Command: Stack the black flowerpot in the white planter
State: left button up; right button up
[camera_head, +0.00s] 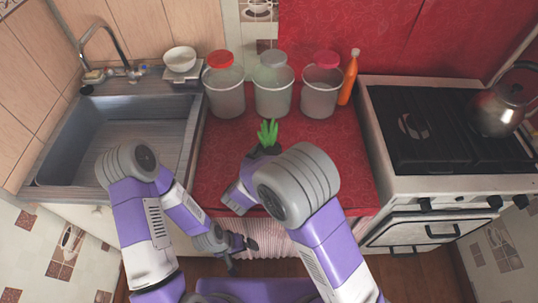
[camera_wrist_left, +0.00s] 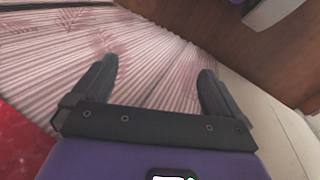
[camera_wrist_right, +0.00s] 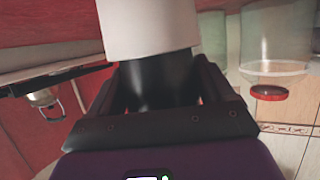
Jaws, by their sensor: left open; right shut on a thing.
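The black flowerpot (camera_wrist_right: 160,82) is between the fingers of my right gripper (camera_wrist_right: 157,72), which is shut on it. The white planter (camera_wrist_right: 148,28) shows in the right wrist view, which appears upside down, with its rim against the pot. I cannot tell whether the pot is inside the rim or just above it. In the head view, green leaves (camera_head: 268,132) stick up at my right gripper (camera_head: 264,151); the planter is hidden there behind the arm. My left gripper (camera_head: 243,257) is open and empty in front of the counter, by the striped curtain (camera_wrist_left: 150,60).
Three lidded jars (camera_head: 272,92) and an orange bottle (camera_head: 348,78) stand along the back of the red counter (camera_head: 215,165). A sink (camera_head: 110,135) is at left with a white bowl (camera_head: 180,58) behind. A stove (camera_head: 425,130) with a kettle (camera_head: 500,108) is at right.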

jog(key=shift+f, duration=0.3)
jog(key=o, duration=1.1)
jog(key=shift+r, duration=0.35)
jog(key=p+v, duration=0.2)
jog(key=v, duration=1)
jog(key=shift+p, duration=0.35)
jog(key=shift+s+f, duration=0.1)
